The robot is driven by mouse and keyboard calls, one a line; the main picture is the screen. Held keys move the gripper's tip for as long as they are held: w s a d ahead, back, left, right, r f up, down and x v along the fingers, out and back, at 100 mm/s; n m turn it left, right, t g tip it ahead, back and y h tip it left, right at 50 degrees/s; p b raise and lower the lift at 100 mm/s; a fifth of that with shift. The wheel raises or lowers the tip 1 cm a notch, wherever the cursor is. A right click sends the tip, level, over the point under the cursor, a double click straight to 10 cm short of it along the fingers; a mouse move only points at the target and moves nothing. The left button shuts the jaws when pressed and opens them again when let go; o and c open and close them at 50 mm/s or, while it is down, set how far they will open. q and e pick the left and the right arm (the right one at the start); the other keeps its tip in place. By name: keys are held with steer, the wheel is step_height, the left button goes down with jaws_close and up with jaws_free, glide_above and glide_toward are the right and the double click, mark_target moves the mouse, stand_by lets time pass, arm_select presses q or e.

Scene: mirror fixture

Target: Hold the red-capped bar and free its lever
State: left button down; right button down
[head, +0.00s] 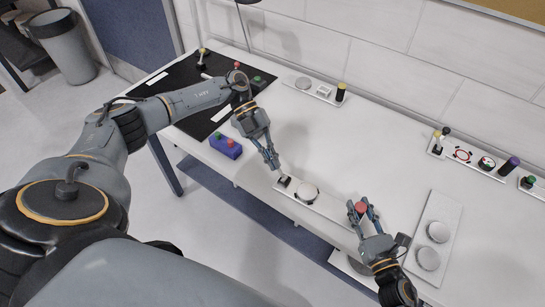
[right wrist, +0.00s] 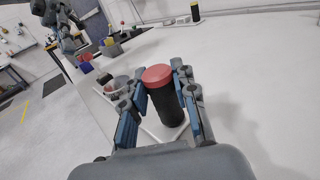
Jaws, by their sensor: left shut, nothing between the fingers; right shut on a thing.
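A white bar (head: 328,206) lies near the front edge of the white table. At its right end stands a black post with a red cap (right wrist: 158,76); the cap also shows in the head view (head: 361,206). My right gripper (head: 364,210) is shut on the post, with fingers on both sides below the cap. A small dark lever (head: 285,180) sits at the bar's left end, beside a round white disc (head: 307,191). My left gripper (head: 275,164) is shut and empty, its fingertips just above and left of the lever. Whether they touch it, I cannot tell.
A white plate with two discs (head: 438,231) lies right of my right gripper. A blue box with buttons (head: 226,146) stands left of my left gripper. Other control bars line the back, including one with a yellow-topped post (head: 340,93). The table's middle is clear.

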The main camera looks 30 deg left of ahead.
arm_select(q)
steer(key=a+r, duration=0.6)
steer(key=a, duration=0.1)
steer(key=shift+a, duration=0.15)
